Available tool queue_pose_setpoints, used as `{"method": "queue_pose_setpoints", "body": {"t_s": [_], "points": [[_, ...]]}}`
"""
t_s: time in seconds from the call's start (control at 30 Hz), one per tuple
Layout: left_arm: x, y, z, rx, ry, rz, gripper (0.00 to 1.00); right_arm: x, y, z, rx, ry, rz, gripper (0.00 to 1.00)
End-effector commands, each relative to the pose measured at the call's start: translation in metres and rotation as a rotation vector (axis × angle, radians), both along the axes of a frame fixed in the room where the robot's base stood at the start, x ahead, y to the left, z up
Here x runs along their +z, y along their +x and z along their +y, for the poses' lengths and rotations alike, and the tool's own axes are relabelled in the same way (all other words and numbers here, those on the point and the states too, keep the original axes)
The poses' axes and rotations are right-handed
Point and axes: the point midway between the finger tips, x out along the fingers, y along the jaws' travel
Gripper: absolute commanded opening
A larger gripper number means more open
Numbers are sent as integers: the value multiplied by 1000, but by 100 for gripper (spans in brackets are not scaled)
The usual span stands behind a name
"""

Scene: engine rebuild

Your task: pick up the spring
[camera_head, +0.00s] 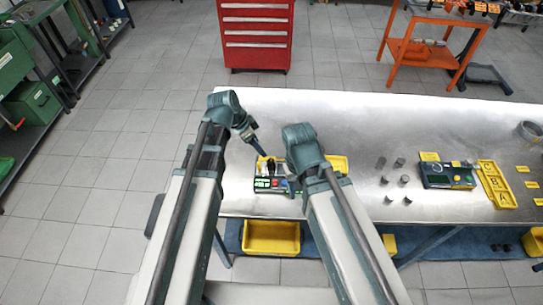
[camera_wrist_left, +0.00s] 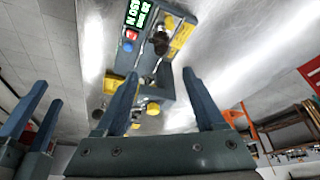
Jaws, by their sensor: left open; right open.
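I cannot make out the spring for sure. Several small grey cylinders (camera_head: 394,180) stand on the metal table right of my arms, too small to identify. In front of my arms is a blue-grey bench device (camera_head: 270,189) with a green display and a red button; it also shows in the left wrist view (camera_wrist_left: 178,70) with a small dark cylindrical part on it. My left gripper (camera_head: 257,148) is just behind and above the device; its open fingers (camera_wrist_left: 163,103) show empty. My right gripper (camera_wrist_left: 36,115) shows beside it, fingers apart; my forearm mostly hides it in the head view.
A second device (camera_head: 447,176) and a yellow tray (camera_head: 496,184) lie to the right. The table's back stretch is clear. A red cabinet (camera_head: 256,35) and orange cart (camera_head: 428,56) stand behind.

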Motion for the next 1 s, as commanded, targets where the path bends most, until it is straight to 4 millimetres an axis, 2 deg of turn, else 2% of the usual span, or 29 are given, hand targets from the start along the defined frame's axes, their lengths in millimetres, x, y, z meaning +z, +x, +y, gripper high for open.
{"method": "queue_pose_setpoints", "body": {"t_s": [0.27, 0.47, 0.8, 1.0], "points": [[-5, 1, -2, -5, -1, -3, 71, -5, 0, 0, 1, 0, 0, 51], [-26, 5, -8, -4, -1, -2, 71, -26, 0, 0, 5, -1, 0, 51], [-74, 14, -25, -4, -1, -1, 71, -74, 0, 0, 11, -2, 1, 51], [-81, 16, -29, -2, -1, -1, 71, -81, 0, 0, 10, -2, 0, 51]]}}
